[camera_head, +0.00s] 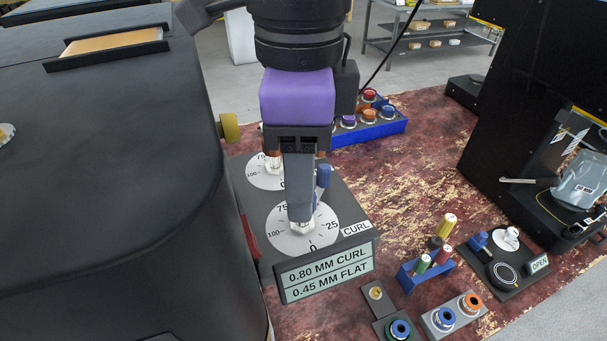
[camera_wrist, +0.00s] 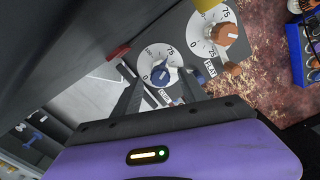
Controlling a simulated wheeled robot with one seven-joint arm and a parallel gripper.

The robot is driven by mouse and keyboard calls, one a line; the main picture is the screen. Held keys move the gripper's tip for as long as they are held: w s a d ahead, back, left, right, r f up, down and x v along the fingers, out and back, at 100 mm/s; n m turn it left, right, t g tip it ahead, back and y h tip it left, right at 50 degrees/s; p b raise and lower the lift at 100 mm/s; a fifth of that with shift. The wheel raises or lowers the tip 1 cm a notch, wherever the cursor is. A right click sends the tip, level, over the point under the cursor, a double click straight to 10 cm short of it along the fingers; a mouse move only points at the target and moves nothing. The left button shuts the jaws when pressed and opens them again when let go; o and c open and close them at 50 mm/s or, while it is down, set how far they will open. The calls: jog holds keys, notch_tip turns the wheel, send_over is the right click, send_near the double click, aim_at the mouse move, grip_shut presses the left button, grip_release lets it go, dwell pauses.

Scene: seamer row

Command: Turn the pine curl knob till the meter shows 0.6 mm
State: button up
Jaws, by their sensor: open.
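The gauge box (camera_head: 350,215) has two round dials on top. In the wrist view the curl knob (camera_wrist: 160,77) is blue with a pale pointer line and stands on the dial labelled CURL. The meter (camera_head: 326,277) on the front reads 0.80 MM CURL and 0.45 MM FLAT. My gripper (camera_head: 300,222) points down over the curl dial (camera_head: 285,243). Its open fingers (camera_wrist: 155,88) reach to either side of the knob; I cannot tell if they touch it. In the head view a finger largely hides the knob.
The orange flat knob (camera_wrist: 225,34) stands close behind on its own dial (camera_head: 262,181). A large dark machine (camera_head: 110,180) is close on the left. A blue tray (camera_head: 385,130) of knobs is behind. Spools and a blue rack (camera_head: 420,280) stand to the right.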

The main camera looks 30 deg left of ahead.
jog(key=shift+f, duration=0.8)
grip_shut()
jog(key=shift+m, duration=0.3)
jog(key=m+b, duration=0.2)
jog(key=m, duration=0.2)
jog(key=shift+w+b, duration=0.1)
jog(key=shift+b, duration=0.3)
jog(key=m+b, duration=0.2)
jog(key=m, duration=0.4)
jog(key=shift+r, duration=0.1)
